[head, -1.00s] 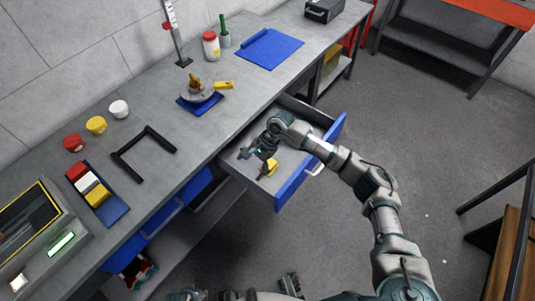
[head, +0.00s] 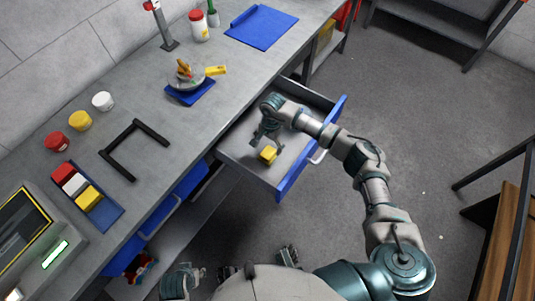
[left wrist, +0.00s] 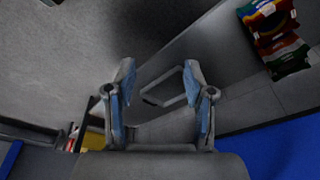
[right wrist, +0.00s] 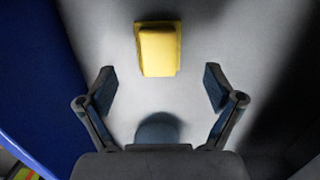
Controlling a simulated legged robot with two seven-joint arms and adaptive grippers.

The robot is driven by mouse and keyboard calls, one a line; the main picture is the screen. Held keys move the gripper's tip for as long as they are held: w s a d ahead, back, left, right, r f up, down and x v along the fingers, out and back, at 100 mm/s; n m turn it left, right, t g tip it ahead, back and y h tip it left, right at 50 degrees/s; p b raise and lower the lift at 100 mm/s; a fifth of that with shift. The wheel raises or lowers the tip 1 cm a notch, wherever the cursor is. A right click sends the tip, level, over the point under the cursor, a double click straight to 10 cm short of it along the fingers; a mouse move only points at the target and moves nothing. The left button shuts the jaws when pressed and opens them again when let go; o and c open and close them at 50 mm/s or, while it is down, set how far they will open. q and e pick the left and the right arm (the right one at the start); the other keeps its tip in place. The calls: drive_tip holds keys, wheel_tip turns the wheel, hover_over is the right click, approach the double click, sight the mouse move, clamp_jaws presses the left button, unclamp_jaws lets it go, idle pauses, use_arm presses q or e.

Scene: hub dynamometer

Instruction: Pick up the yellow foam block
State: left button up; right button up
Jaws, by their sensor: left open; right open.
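A yellow foam block (head: 268,154) lies on the floor of the open drawer (head: 236,152). My right gripper (head: 264,141) is above the drawer floor, just behind the block in the head view. In the right wrist view the block (right wrist: 159,50) is just ahead of the open, empty right gripper (right wrist: 158,80), roughly centred between the fingers and apart from them. My left gripper (left wrist: 163,92) is open and empty in the left wrist view, away from the block.
The drawer's blue front (head: 311,150) and side walls surround the block. The grey bench (head: 140,185) holds a blue tray (head: 105,217) of red, white and yellow blocks, a black frame (head: 112,163), several jars and a yellow-tagged device on a blue pad (head: 189,95).

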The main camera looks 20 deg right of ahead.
sight(267, 152)
drive_tip(key=shift+s+a+f, duration=0.1)
drive_tip(key=shift+a+f, duration=0.05)
drive_tip(key=shift+f, duration=0.15)
drive_tip(key=f, duration=0.4)
drive_tip(key=shift+s+f, duration=0.2)
drive_tip(key=shift+f, duration=0.15)
drive_tip(key=shift+a, duration=0.1)
drive_tip(key=c, duration=1)
use_arm(q)
drive_tip(key=shift+s+a+r, duration=0.2)
drive_tip(key=shift+s+r, duration=0.05)
drive_tip(key=shift+r, duration=0.45)
use_arm(e)
drive_tip(key=shift+a, duration=0.1)
drive_tip(key=shift+c, duration=1.2)
